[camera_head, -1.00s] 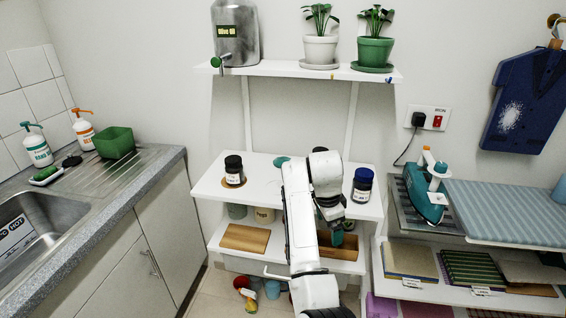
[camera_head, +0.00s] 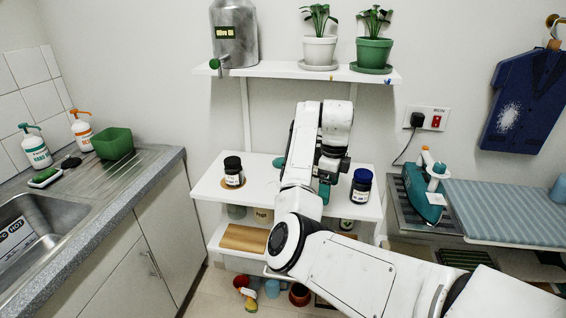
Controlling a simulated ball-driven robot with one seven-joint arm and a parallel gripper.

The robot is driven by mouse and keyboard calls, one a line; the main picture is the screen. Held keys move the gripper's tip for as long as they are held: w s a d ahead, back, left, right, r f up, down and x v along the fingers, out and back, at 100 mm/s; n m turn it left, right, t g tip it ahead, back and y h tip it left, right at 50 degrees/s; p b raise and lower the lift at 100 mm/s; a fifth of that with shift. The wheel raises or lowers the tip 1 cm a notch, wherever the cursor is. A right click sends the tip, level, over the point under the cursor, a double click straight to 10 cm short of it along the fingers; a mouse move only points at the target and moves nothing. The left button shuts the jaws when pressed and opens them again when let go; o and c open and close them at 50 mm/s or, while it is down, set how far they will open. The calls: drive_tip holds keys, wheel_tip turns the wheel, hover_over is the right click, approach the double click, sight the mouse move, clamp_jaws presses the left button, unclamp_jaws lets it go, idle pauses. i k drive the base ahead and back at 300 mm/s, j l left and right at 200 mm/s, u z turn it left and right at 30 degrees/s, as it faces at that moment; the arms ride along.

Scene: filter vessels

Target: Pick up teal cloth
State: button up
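My gripper (camera_head: 329,168) points down over the front right part of the white upper shelf. A small dark teal piece, which looks like the teal cloth (camera_head: 324,192), is directly below the fingers and appears held between them. The fingertips are too small to see clearly. Another teal thing (camera_head: 279,162) lies at the back of the white shelf, partly hidden behind my arm; its shape is unclear.
A dark-lidded jar (camera_head: 233,172) stands on a wooden coaster to the left; a dark blue jar (camera_head: 361,186) stands close right of my gripper. Above is a shelf (camera_head: 340,73) with plants and an oil can. A teal iron (camera_head: 422,192) stands at right.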

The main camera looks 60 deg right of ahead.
sight(277, 163)
drive_tip(key=i+l, duration=0.75)
drive_tip(key=i, duration=0.05)
